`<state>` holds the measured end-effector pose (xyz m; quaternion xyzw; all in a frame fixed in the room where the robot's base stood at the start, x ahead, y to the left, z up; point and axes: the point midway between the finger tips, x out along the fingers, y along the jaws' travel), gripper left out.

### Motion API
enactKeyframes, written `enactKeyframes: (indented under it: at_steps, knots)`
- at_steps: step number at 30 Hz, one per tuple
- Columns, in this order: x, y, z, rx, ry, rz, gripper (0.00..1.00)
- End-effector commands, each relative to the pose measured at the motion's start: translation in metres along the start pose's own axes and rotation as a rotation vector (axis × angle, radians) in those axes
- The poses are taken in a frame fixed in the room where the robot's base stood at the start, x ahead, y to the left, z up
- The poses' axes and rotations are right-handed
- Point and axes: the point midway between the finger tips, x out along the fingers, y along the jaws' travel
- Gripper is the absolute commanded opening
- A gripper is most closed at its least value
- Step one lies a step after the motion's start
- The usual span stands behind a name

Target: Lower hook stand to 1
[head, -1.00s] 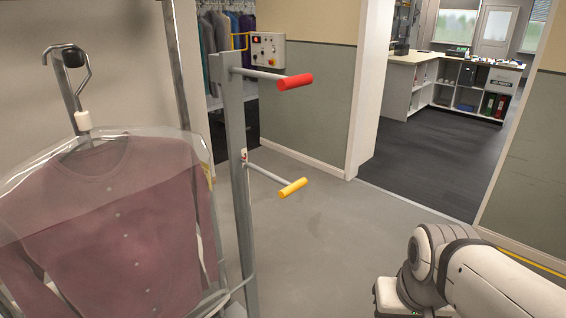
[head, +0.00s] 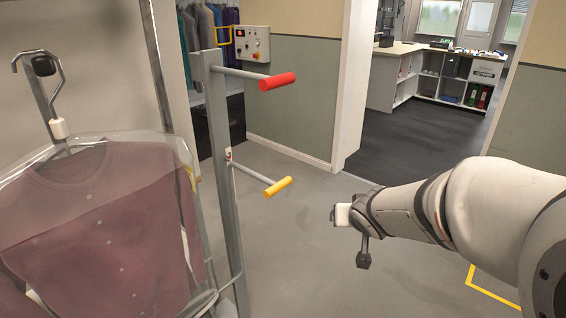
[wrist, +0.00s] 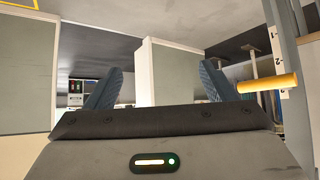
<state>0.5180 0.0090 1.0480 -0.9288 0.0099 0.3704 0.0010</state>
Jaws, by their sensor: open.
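The hook stand has a grey upright post (head: 218,120) with a red-tipped handle (head: 278,81) near its top and a yellow-tipped handle (head: 278,187) lower down. A hook (head: 42,65) at the left carries a hanger with a dark red garment (head: 98,215) in clear plastic. My gripper (head: 336,214) is right of the yellow handle, apart from it. In the wrist view my gripper (wrist: 160,88) is open and empty. There the yellow handle (wrist: 268,82) is beyond the right finger, beside a white scale (wrist: 279,55) showing 1 and 2. I cannot tell the current setting.
A control box (head: 253,44) is on the wall behind the post, by a rail of hanging clothes (head: 205,45). A doorway opens to a room with a shelved counter (head: 440,80). The grey floor (head: 300,265) between stand and arm is clear.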

Motion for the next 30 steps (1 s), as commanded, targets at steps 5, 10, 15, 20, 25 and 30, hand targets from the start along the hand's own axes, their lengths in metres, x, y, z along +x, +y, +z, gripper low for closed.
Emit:
enactKeyframes:
  at_steps: [5, 10, 15, 20, 25, 30]
  knots:
    - [0.052, -0.033, -0.057, 0.002, 0.238, -0.181, 0.78]
    - [0.08, -0.087, -0.078, 0.044, 0.376, -0.496, 0.78]
    - [0.086, -0.127, -0.075, 0.111, 0.419, -0.789, 0.78]
    - [0.082, -0.145, -0.068, 0.158, 0.421, -0.96, 0.78]
    - [0.08, -0.154, -0.065, 0.18, 0.417, -1.036, 0.78]
    - [0.087, -0.171, -0.074, 0.181, 0.417, -1.046, 0.78]
